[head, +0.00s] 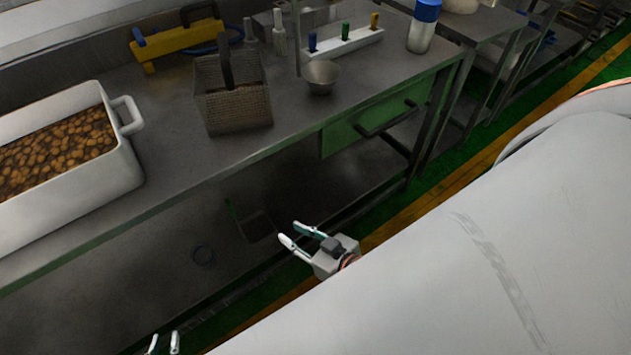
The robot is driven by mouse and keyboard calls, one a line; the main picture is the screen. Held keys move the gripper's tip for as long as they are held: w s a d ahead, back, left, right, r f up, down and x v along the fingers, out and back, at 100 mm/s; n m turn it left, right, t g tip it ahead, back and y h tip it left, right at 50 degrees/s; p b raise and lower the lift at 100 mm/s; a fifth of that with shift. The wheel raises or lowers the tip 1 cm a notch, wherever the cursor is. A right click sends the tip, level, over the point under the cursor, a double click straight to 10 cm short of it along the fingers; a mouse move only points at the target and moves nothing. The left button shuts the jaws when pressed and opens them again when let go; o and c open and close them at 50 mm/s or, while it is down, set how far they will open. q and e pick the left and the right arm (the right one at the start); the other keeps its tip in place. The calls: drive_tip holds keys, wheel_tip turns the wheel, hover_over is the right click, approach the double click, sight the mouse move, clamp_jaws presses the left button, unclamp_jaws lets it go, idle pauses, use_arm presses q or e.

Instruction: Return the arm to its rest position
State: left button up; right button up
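My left gripper (164,342) shows only by its fingertips at the bottom edge of the head view. The two tips stand apart with nothing visible between them; the rest of that gripper is out of the picture. My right gripper (293,233) is near the lower middle, in front of the steel workbench (190,170) and, in the picture, below its front edge. Its two pale fingers are spread and empty. A large pale surface, probably part of my own arm, fills the lower right and hides what lies behind it.
On the bench stand a white pan (70,205) of brown pieces, a wire basket (233,108), a metal bowl (321,77), a yellow tool (177,40) and a blue-capped bottle (421,35). A green drawer (375,115) hangs below. A lower shelf (150,285) holds small items.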

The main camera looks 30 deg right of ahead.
drive_tip(key=s+d+f+n+g+h, duration=0.1)
drive_tip(key=s+d+f+n+g, duration=0.1)
drive_tip(key=s+f, duration=0.3)
drive_tip(key=shift+s+f, duration=0.35)
drive_tip(key=shift+f, duration=0.05)
idle(0.5)
